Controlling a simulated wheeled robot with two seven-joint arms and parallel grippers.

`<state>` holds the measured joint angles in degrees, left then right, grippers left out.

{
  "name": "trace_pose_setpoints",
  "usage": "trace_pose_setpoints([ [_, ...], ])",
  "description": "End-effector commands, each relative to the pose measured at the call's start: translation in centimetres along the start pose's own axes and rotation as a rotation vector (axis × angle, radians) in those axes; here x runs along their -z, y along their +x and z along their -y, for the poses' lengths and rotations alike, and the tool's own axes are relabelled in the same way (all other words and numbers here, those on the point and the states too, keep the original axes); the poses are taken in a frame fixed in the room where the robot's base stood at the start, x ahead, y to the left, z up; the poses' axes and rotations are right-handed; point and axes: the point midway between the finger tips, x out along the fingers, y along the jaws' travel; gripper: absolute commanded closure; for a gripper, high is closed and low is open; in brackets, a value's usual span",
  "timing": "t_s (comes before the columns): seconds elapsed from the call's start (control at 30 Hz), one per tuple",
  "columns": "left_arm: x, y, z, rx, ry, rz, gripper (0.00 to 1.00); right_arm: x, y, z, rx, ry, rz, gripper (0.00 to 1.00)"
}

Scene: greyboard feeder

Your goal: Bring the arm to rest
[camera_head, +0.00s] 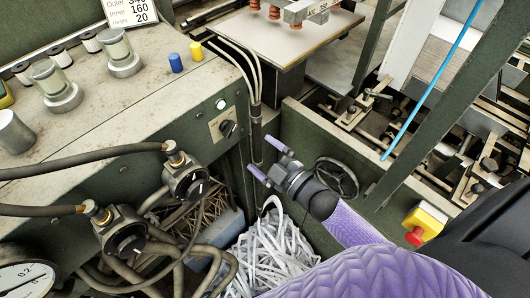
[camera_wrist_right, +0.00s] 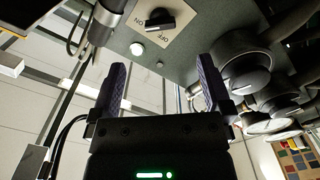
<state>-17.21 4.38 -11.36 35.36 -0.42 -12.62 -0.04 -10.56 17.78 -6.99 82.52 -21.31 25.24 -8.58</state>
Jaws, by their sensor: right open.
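My right gripper (camera_head: 268,160) is open and empty, with its two purple fingers apart in front of the green machine side. My purple right arm (camera_head: 350,225) reaches in from the lower right. The wrist view also shows the open right gripper (camera_wrist_right: 162,72) with nothing between its fingers. A black rotary switch (camera_head: 228,128) on a beige plate sits up and left of the gripper, apart from it. In the wrist view the switch (camera_wrist_right: 155,22) lies beyond the fingertips, with ON and OFF lettering. My left gripper is not in view.
Gauges and hoses (camera_head: 125,230) crowd the lower left. Shredded paper (camera_head: 265,250) lies below the gripper. A handwheel (camera_head: 337,178) is close on its right. A red stop button (camera_head: 414,236) on a yellow box and a green post (camera_head: 435,95) stand farther right.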

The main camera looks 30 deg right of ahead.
Motion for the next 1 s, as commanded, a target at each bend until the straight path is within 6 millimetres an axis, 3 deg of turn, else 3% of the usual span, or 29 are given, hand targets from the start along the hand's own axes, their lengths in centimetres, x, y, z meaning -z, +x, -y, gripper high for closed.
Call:
trace_pose_setpoints([
  [0.47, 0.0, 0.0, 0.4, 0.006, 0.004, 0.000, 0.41, 0.0, -0.6, 0.0, 0.000, 0.000, 0.000, 0.00],
  [0.57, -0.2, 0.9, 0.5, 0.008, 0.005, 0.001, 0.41, -2.1, -1.1, 1.8, 0.018, 0.037, 0.060, 0.00],
  [0.67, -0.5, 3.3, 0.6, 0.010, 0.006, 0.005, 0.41, -8.1, -3.4, 7.3, 0.077, 0.149, 0.256, 0.00],
  [0.7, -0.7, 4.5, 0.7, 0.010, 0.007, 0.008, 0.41, -10.9, -5.0, 10.3, 0.110, 0.210, 0.364, 0.00],
  [0.8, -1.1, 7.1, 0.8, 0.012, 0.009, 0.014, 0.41, -17.0, -10.2, 17.9, 0.198, 0.354, 0.642, 0.00],
  [0.9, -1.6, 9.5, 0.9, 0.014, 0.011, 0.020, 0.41, -21.2, -16.8, 25.2, 0.289, 0.480, 0.920, 0.00],
  [1.0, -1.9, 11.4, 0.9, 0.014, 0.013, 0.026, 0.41, -23.1, -23.5, 31.2, 0.374, 0.578, 1.169, 0.00],
])
